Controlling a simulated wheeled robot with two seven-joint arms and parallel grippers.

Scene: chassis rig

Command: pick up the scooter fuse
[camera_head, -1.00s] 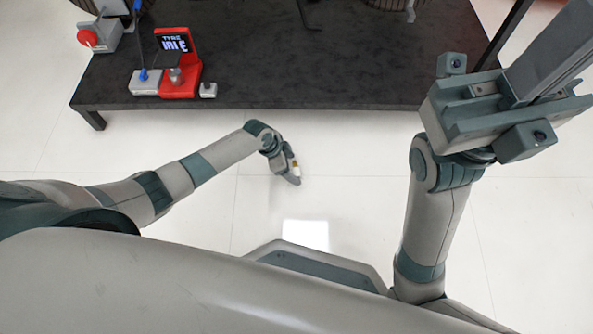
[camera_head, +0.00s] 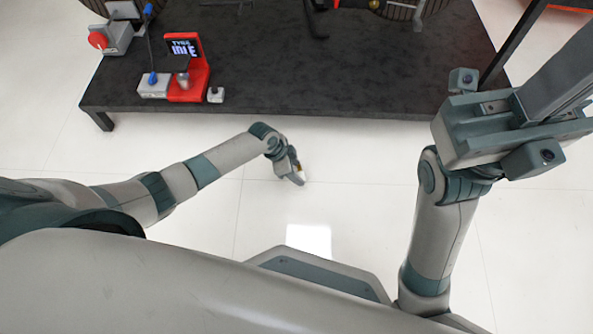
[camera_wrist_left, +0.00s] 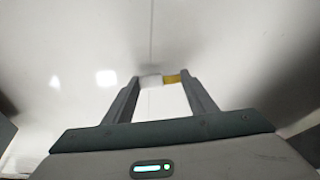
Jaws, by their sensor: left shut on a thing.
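My left gripper (camera_head: 299,176) hangs over the pale floor in front of the dark table, apart from it. It is shut on a small fuse, white with a yellow-gold end. In the left wrist view, the fuse (camera_wrist_left: 151,80) lies crosswise between the two fingertips of the left gripper (camera_wrist_left: 160,80), with its gold end to the right. In the head view, the fingers mostly hide the fuse. My right gripper (camera_head: 545,95) is large at the upper right; its fingers run towards the picture's edge and their opening cannot be made out.
The dark table (camera_head: 300,85) spans the top of the head view. A red stand with a display (camera_head: 184,48) and a grey block with a blue-tipped lever (camera_head: 153,85) are on its left part. A grey box with a red knob (camera_head: 98,40) stands at the left edge. The floor is clear.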

